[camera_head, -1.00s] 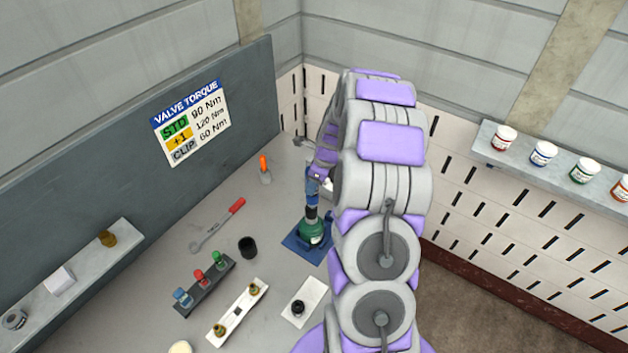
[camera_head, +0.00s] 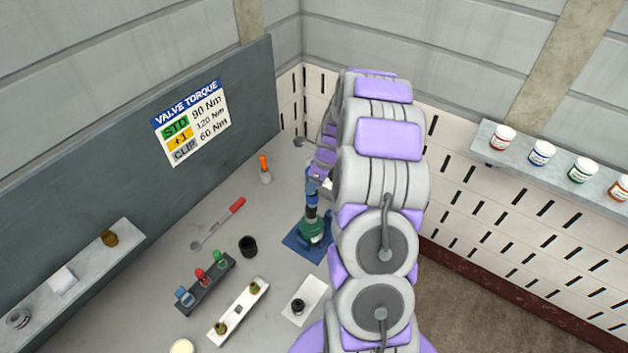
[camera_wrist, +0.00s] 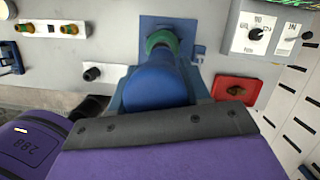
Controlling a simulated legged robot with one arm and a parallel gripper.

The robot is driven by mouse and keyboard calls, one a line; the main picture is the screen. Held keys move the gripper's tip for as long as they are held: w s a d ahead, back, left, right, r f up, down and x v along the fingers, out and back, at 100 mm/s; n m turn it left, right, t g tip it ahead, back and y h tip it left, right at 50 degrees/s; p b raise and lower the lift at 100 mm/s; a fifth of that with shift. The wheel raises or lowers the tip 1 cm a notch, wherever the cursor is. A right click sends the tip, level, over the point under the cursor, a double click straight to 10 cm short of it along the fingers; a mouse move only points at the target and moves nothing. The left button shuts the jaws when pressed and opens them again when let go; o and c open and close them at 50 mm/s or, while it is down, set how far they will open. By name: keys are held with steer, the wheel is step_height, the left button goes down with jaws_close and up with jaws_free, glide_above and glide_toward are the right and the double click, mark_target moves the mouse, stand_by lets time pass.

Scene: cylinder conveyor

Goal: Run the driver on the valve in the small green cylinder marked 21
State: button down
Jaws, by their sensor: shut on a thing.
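The small green cylinder (camera_head: 312,230) stands upright in a blue fixture (camera_head: 296,246) on the bench. In the wrist view, part of its green top (camera_wrist: 160,41) shows past the driver. I cannot read its number. The blue driver (camera_head: 311,198) stands upright above the cylinder, its dark lower end at the cylinder's top; the valve is hidden. My gripper (camera_head: 317,178) is shut on the driver's upper part. The driver's blue body (camera_wrist: 152,86) fills the middle of the wrist view. My arm hides part of the grip.
Left of the fixture are a black cup (camera_head: 248,246), a red-handled wrench (camera_head: 219,222), an orange-topped bottle (camera_head: 265,170) and a rack with coloured pieces (camera_head: 205,286). A white tray (camera_head: 240,313) lies nearer. A torque sign (camera_head: 193,122) hangs on the left panel.

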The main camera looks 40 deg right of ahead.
steer(key=shift+r+p, duration=0.75)
steer(key=shift+r, duration=2.35)
